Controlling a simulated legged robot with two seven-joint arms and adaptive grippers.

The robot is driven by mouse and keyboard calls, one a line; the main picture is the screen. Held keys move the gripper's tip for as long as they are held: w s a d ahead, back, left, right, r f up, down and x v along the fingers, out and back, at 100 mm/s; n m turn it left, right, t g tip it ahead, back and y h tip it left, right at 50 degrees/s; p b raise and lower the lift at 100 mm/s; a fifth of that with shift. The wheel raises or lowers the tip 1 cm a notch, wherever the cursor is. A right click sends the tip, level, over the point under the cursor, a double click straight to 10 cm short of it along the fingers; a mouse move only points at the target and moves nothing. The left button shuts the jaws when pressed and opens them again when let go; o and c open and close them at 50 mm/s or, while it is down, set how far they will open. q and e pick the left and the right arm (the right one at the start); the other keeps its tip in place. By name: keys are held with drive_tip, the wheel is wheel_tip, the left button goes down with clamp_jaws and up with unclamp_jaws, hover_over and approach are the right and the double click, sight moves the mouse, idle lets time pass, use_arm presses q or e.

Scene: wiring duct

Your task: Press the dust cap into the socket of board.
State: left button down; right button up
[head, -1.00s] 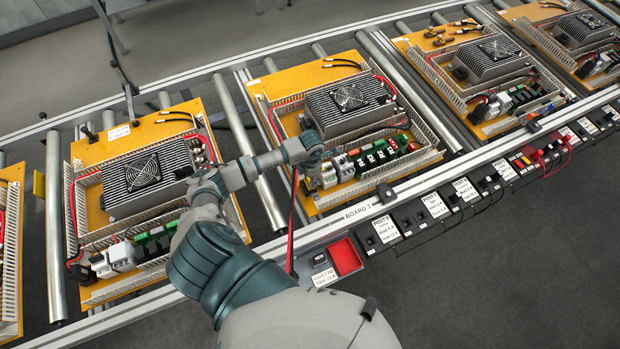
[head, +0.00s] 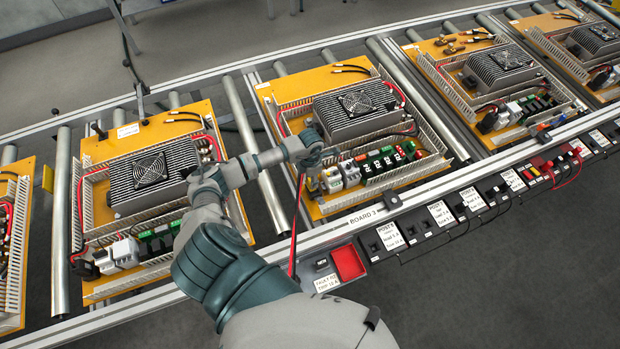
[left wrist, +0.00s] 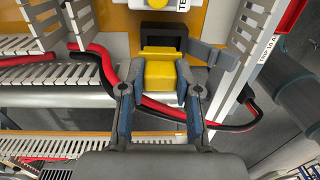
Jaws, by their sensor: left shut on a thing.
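Board 3 (head: 305,83) is the orange panel in the middle of the head view, with a heat sink, duct and terminals. My left gripper (left wrist: 160,92) is at the board's near left part, and its tips are hard to make out in the head view. In the left wrist view its fingers are shut on the yellow dust cap (left wrist: 160,74). The cap lies in line with a black socket (left wrist: 161,35), against its near side as seen; how deep it sits cannot be told. My right gripper is not in view.
Red and black cables (left wrist: 95,60) run close to the left fingers. A slotted white duct (left wrist: 70,75) lies beside them. A grey bracket (left wrist: 213,55) stands right of the cap. A red tray (head: 347,264) is on the front rail.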

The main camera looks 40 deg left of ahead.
use_arm(q)
drive_tip(key=shift+d+r, duration=0.1)
drive_tip(key=shift+d, duration=0.15)
drive_tip(key=shift+a, duration=0.1)
drive_tip(key=shift+w+a, duration=0.15)
drive_tip(key=shift+a, duration=0.1)
drive_tip(key=shift+a+f, duration=0.2)
drive_tip(key=shift+a, duration=0.05)
drive_tip(key=shift+d, duration=0.1)
drive_tip(key=shift+d+f+b, duration=0.15)
drive_tip(key=shift+d+b, duration=0.15)
drive_tip(key=shift+d, duration=0.1)
drive_tip(key=shift+f, duration=0.15)
drive_tip(key=shift+f+b, duration=0.15)
drive_tip(key=shift+b, duration=0.15)
drive_tip(key=shift+a+r, duration=0.25)
drive_tip(key=shift+a, duration=0.1)
drive_tip(key=shift+d, duration=0.15)
drive_tip(key=shift+d+r, duration=0.1)
drive_tip(key=shift+d, duration=0.1)
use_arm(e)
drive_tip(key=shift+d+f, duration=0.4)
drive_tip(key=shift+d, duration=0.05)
